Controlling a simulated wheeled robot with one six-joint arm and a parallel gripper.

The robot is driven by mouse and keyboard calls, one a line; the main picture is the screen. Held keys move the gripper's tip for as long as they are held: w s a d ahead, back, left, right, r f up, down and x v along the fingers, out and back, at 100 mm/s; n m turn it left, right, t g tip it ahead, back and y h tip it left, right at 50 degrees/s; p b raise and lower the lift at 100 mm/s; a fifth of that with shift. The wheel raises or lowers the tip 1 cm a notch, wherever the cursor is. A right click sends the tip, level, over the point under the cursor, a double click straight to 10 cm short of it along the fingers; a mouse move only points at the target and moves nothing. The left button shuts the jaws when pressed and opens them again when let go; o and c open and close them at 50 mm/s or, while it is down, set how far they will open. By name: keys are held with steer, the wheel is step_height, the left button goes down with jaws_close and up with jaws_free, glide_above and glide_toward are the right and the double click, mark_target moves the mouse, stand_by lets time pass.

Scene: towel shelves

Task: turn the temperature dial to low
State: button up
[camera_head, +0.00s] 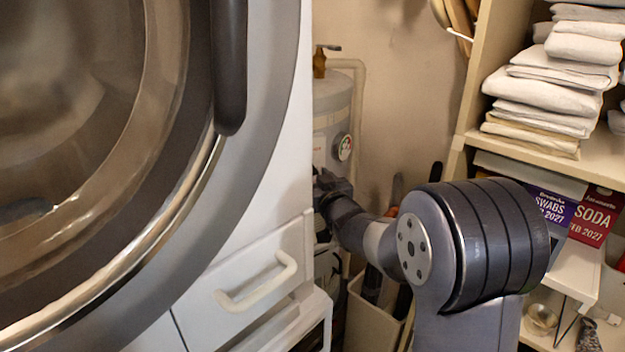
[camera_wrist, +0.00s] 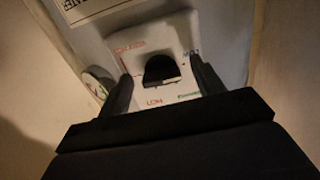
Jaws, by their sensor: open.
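The temperature dial (camera_wrist: 162,70) is a black knob on a white control panel (camera_wrist: 150,42) in the wrist view. Small coloured lettering surrounds it, too blurred to read surely. My gripper (camera_wrist: 161,77) is open, with one dark finger at each side of the dial. I cannot tell whether either finger touches it. In the head view my gripper (camera_head: 328,186) is at the front of the pale water heater tank (camera_head: 328,112), low down, and hides the dial there.
A round gauge (camera_head: 344,147) is on the tank above my gripper. The white washer with a drawer handle (camera_head: 257,282) stands close on the left. A shelf with folded towels (camera_head: 545,100) is on the right. A beige bin (camera_head: 372,318) stands below my arm.

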steer(key=b+v, duration=0.1)
steer(key=v, duration=0.9)
steer(key=shift+s+d, duration=0.15)
steer(key=shift+s, duration=0.25)
steer(key=p+x, duration=0.1)
steer(key=x, duration=1)
steer(key=shift+p, duration=0.35)
steer(key=shift+f+b, duration=0.1)
steer(key=shift+b, duration=0.2)
